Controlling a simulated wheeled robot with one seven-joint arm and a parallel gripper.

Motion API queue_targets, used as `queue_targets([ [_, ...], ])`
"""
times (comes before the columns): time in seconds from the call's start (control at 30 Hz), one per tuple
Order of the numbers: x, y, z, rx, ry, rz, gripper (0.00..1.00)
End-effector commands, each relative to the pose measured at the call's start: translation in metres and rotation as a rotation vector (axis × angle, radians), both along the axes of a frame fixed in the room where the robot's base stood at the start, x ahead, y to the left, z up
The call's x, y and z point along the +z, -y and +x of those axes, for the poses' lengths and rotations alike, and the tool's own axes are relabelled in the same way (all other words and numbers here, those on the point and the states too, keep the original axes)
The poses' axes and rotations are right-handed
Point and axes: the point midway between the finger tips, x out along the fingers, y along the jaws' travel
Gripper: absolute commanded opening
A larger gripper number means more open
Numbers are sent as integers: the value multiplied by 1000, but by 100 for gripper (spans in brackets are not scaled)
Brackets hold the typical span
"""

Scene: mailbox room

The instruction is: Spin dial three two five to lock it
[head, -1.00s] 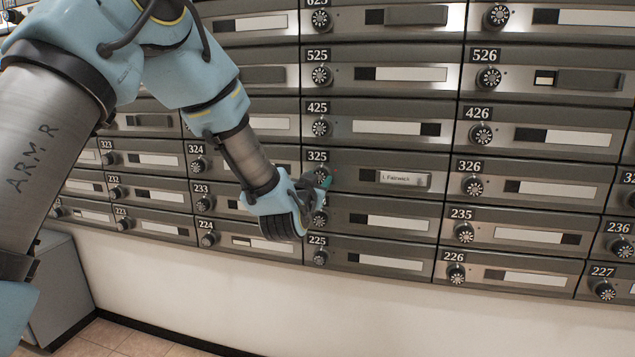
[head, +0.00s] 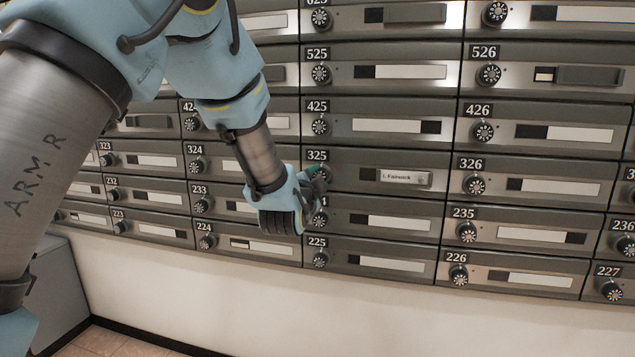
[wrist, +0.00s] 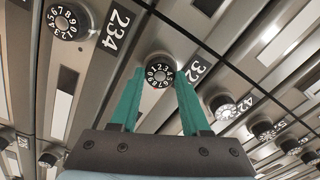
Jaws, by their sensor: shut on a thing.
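Box 325 (head: 372,177) is a dark grey door in the middle of the head view, with a name card and a raised handle plate (head: 404,177). Its round dial, black with white digits, sits at the door's left under the 325 label; in the wrist view the dial (wrist: 159,74) shows between my two green fingers. My gripper (head: 318,172) reaches in from the left and is shut on this dial. In the head view the fingers and hand hide most of the dial. I cannot read its exact setting.
Other boxes with dials surround it closely. The 425 dial (head: 320,126) is just above, the 225 dial (head: 320,259) lower down, and the 324 dial (head: 197,165) to the left. A bare white wall (head: 200,290) lies below the boxes.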

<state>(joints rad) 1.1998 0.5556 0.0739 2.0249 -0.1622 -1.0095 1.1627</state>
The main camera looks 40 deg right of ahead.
Motion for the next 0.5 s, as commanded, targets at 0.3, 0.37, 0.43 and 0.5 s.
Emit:
queue_targets([
  [0.3,0,1,-1,-2,252,162,0],
  [0.37,0,1,-2,-3,300,193,0],
  [0.43,0,1,-1,-3,356,230,0],
  [0.5,0,1,-1,-3,413,266,0],
])
